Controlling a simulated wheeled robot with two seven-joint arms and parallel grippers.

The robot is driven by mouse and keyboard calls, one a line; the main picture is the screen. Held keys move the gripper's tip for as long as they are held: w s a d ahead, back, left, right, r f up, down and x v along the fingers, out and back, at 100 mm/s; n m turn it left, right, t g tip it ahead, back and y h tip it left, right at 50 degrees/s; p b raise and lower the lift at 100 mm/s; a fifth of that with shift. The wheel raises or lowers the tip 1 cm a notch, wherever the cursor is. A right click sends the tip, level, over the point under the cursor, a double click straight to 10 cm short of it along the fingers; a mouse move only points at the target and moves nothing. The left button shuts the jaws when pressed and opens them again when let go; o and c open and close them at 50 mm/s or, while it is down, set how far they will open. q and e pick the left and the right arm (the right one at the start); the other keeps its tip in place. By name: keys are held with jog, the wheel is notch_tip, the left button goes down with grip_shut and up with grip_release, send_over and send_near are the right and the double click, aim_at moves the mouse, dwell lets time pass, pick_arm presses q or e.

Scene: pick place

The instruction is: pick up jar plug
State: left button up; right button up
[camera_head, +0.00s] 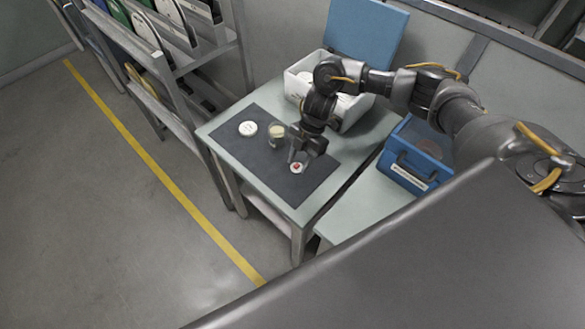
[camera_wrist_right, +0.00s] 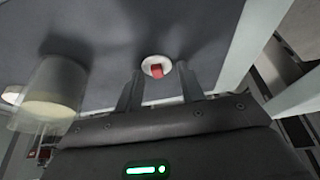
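The jar plug (camera_head: 297,167) is a small white disc with a red knob. It lies on the dark mat near the table's front edge. In the right wrist view the plug (camera_wrist_right: 148,66) shows between and just beyond the fingertips. My right gripper (camera_head: 301,155) is open above and beside the plug, fingers pointing down. In the right wrist view its two fingers (camera_wrist_right: 159,75) are spread and nothing is clasped. A clear glass jar (camera_head: 277,136) with cream-coloured contents stands just left of the gripper; it also shows in the wrist view (camera_wrist_right: 52,95). My left gripper is not in view.
A white round lid (camera_head: 247,128) lies on the dark mat (camera_head: 226,142) left of the jar. A white bin (camera_head: 296,83) stands behind my right arm. A blue crate (camera_head: 408,175) is on the right. A rack (camera_head: 190,60) stands at the left.

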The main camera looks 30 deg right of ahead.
grip_shut()
dwell(0.4)
